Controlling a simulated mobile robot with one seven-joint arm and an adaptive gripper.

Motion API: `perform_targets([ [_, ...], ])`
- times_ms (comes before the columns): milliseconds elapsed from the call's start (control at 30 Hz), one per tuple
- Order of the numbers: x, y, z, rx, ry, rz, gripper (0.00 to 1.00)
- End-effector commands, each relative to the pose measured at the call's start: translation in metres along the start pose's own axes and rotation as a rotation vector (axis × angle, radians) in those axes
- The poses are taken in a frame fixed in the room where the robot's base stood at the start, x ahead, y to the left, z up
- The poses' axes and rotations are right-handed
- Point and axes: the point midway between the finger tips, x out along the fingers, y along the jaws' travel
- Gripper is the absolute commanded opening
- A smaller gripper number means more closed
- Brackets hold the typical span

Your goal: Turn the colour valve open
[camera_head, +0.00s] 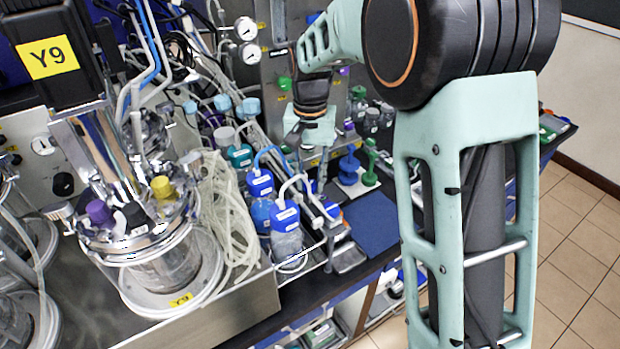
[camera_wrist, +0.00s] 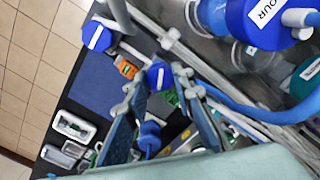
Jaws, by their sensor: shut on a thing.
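A blue valve knob with a white bar (camera_wrist: 158,73) sits on a clear tube line in the wrist view. It lies between the fingertips of my gripper (camera_wrist: 160,88), which is shut on it. A second blue knob with a white bar (camera_wrist: 97,36) is farther left, apart from the fingers. A blue bottle cap (camera_wrist: 258,22) at the upper right bears a partly cut-off label ending in "OUR". In the head view my gripper (camera_head: 308,150) points down behind the blue-capped bottles (camera_head: 286,218); the held knob is hard to make out there.
Loose tubing (camera_head: 228,205) and a glass vessel (camera_head: 165,262) stand to the left.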

Motion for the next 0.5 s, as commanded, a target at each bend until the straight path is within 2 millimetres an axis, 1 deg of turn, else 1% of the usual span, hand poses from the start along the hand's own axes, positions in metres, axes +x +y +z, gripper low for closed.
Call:
perform_targets([
  [500, -0.0013, 0.0004, -0.0009, -0.489, 0.002, -0.001, 0.0],
])
